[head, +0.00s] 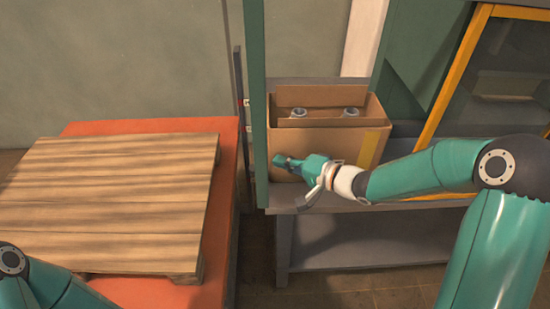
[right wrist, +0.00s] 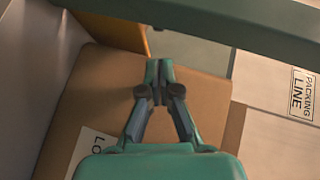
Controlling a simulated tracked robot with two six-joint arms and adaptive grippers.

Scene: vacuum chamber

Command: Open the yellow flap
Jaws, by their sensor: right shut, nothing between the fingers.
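A yellow-framed panel (head: 468,50) with a dark window stands at the right in the head view. It is the largest yellow thing there, and I see no other clear yellow flap. Its lower part is hidden behind my right arm. My right gripper (head: 283,161) is at the front of a cardboard box, well left of the panel. In the right wrist view its fingers (right wrist: 158,72) are shut together with nothing between them, over the brown cardboard. I cannot tell whether they touch the box. My left arm shows at the lower left, but its gripper is out of view.
The open cardboard box (head: 315,138) holds two grey round parts and stands on a grey table (head: 340,222). A green post (head: 256,100) rises just left of it. A wooden pallet (head: 110,195) lies on an orange platform (head: 225,150) at the left.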

